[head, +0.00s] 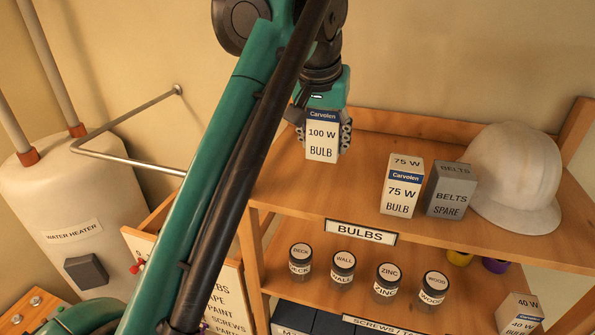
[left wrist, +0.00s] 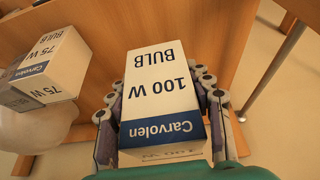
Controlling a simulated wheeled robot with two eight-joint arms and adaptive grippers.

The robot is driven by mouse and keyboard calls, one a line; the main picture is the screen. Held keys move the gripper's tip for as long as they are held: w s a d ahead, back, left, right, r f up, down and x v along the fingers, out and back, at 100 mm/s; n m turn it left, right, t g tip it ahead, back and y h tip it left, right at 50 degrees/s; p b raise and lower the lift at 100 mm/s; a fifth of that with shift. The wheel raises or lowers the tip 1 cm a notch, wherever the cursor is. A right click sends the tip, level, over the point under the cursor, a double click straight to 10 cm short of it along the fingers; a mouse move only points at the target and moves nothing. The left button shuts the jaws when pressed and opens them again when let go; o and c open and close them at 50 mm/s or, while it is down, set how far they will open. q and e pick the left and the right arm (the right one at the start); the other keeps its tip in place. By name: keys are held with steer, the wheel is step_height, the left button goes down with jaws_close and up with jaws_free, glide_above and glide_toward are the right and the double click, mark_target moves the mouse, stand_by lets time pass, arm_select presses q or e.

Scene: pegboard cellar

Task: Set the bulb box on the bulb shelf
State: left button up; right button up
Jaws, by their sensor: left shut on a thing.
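The bulb box (head: 322,141) is white with a blue Carvolen band and reads 100 W BULB. My left gripper (head: 321,127) is shut on it, fingers on both sides, with the box upright over the left part of the bulb shelf (head: 287,185). I cannot tell whether its base touches the wood. The shelf is the wooden top board with a BULBS label (head: 361,232) on its front edge. In the left wrist view the box (left wrist: 162,85) sits between the fingers of the left gripper (left wrist: 160,95). My right gripper is out of view.
On the same shelf, right of the held box, stand a 75 W bulb box (head: 399,190), a grey belts box (head: 447,192) and a white hard hat (head: 515,175). Several jars (head: 343,267) stand on the shelf below. Bare wood lies between the held box and the 75 W box.

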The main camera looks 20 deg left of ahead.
arm_select(q)
glide_above(289, 183)
steer(key=s, duration=0.1)
step_height(289, 183, down, 4)
steer(key=shift+s+d+f+p, duration=0.1)
steer(key=shift+s+p, duration=0.05)
steer(key=shift+p, duration=0.15)
steer(key=shift+s+a+f, duration=0.1)
steer(key=shift+a, duration=0.1)
step_height(289, 183, down, 4)
steer(key=shift+f+p, duration=0.1)
steer(key=shift+p, duration=0.2)
steer(key=o, duration=0.7)
steer(key=shift+f, duration=0.15)
steer(key=shift+o, duration=0.7)
